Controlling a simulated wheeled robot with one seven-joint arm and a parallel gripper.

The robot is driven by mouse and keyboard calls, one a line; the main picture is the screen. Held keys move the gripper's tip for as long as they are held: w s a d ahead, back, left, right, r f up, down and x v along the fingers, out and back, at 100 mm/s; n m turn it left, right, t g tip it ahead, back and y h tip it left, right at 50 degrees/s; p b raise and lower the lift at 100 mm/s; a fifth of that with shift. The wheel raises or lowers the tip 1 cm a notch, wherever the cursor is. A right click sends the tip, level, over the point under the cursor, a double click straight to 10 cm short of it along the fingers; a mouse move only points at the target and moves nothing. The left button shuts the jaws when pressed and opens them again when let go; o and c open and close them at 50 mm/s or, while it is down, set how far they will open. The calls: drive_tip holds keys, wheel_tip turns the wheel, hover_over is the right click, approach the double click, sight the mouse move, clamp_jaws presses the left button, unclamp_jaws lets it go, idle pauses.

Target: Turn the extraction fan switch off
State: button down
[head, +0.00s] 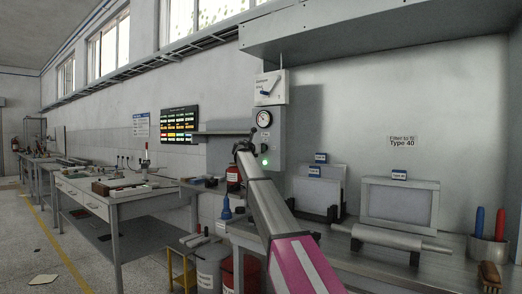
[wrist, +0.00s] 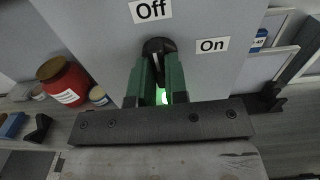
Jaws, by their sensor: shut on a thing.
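The extraction fan switch (wrist: 158,44) is a dark, rounded knob on a grey panel (wrist: 95,25) in the wrist view. An "Off" label (wrist: 150,10) is above it and an "On" label (wrist: 212,45) is to its right. My gripper (wrist: 159,66) has its two green fingers closed on the knob's handle; the fingers hide much of it, so I cannot tell exactly where it points. A green light (wrist: 163,97) glows between the fingers. In the head view my gripper (head: 252,133) is at the grey wall box, below a round gauge (head: 264,119); the green light (head: 265,161) is lit.
A bench at the right holds framed filters (head: 398,203), a metal roller (head: 390,240) and a cup of markers (head: 488,248). A red container (wrist: 62,80) is at the left in the wrist view.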

drive_tip(key=c, duration=1.1)
unclamp_jaws()
drive_tip(key=shift+c, duration=0.2)
drive_tip(key=shift+s, duration=0.1)
drive_tip(key=v, duration=1)
drive_tip(key=shift+s+a, duration=0.25)
drive_tip(key=shift+a, duration=0.05)
